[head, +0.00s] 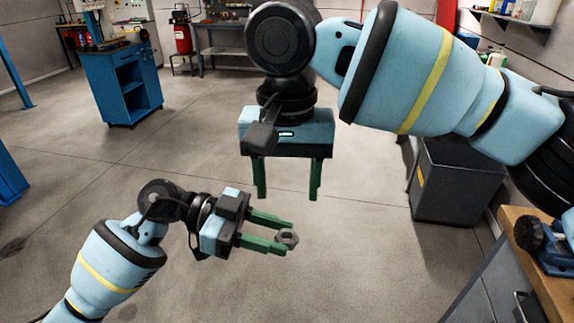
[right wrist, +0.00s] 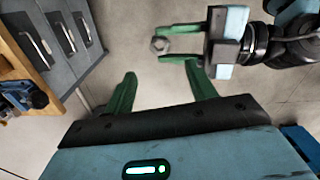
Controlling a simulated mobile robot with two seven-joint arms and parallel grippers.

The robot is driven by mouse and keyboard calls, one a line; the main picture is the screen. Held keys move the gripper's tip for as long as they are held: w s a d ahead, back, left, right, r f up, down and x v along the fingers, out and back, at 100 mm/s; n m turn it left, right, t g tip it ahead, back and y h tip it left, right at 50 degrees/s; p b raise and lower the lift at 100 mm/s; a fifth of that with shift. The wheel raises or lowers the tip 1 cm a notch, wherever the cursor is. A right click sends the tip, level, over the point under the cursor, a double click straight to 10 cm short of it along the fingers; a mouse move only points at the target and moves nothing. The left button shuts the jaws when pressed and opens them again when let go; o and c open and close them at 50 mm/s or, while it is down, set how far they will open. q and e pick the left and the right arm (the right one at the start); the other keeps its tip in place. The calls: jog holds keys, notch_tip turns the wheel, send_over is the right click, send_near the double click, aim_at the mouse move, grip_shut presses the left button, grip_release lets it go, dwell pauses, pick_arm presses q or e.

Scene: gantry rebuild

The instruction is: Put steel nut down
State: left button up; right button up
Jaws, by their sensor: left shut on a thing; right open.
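The steel nut (head: 288,238) is a grey hexagonal ring. It sits between the green fingertips of my left gripper (head: 284,236), which is shut on it and holds it up over the open floor. In the right wrist view the nut (right wrist: 159,45) shows at the tips of the left gripper's fingers (right wrist: 172,45), with its hole visible. My right gripper (head: 287,193) is open and empty, with its fingers pointing down, above and behind the left gripper in the head view. Its two fingers also frame the bottom of the right wrist view (right wrist: 163,88).
A wooden-topped workbench with grey drawers (head: 535,250) stands at the lower right, with a blue vise (head: 550,245) on it. A dark grey bin (head: 455,180) stands behind it. A blue cabinet (head: 125,85) is at the back left. The floor (head: 360,260) between is clear.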

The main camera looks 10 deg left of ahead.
notch_tip(320, 180, down, 9)
jog(key=shift+f, duration=0.15)
dwell(0.4)
jog(key=c, duration=1)
pick_arm(q)
jog(key=o, duration=1.1)
jog(key=shift+c, duration=0.2)
pick_arm(e)
jog(key=shift+c, duration=0.8)
pick_arm(q)
jog(key=s+v, duration=0.1)
jog(key=v, duration=1.1)
jog(key=shift+w, duration=0.45)
